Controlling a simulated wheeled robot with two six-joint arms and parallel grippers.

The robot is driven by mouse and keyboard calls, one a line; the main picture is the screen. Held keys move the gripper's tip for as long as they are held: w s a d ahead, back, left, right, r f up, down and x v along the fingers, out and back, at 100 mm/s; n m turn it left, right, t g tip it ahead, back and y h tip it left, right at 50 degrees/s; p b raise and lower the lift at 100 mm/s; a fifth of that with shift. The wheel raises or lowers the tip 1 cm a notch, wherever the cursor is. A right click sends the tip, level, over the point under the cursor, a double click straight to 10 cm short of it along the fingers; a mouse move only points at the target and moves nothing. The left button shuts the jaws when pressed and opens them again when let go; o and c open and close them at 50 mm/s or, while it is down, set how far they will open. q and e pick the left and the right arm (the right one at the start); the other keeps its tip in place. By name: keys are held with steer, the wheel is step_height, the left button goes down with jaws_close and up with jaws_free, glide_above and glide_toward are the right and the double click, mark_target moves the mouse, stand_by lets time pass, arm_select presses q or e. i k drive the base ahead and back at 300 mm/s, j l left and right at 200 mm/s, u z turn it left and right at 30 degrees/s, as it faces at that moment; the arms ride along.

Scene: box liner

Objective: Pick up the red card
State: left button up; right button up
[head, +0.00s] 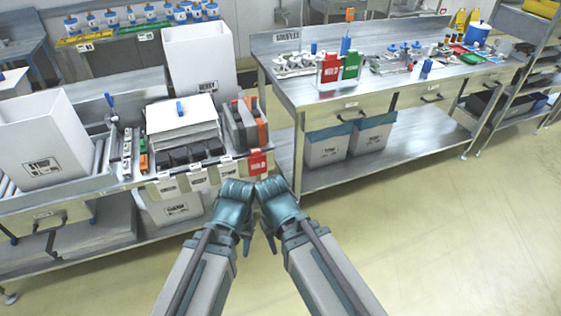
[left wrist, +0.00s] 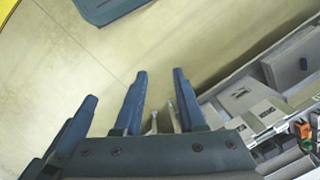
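A red card (head: 257,162) with white print hangs at the front right corner of the left bench in the head view. Another red card (head: 331,69) stands beside a green card on the right bench. My left gripper (head: 241,222) is just below and left of the nearer red card, apart from it. In the left wrist view the fingers of my left gripper (left wrist: 157,95) are spread with nothing held between them. My right gripper (head: 272,225) is close beside it, below the card; its finger opening is hard to see.
The left bench holds a tall white box (head: 199,68), a white paper stack (head: 181,116) and grey and orange binders (head: 243,123). White labels (head: 198,179) line its front edge. The green card (head: 352,65) stands on the right bench. The floor (head: 440,220) at right is clear.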

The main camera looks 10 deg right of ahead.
mark_target(257, 163)
steer(key=i+l, duration=0.25)
steer(key=i, duration=0.2)
steer(key=i+l, duration=0.25)
steer(key=i, duration=0.25)
steer(key=i+l, duration=0.25)
steer(key=i, duration=0.2)
steer(key=l+z, duration=0.05)
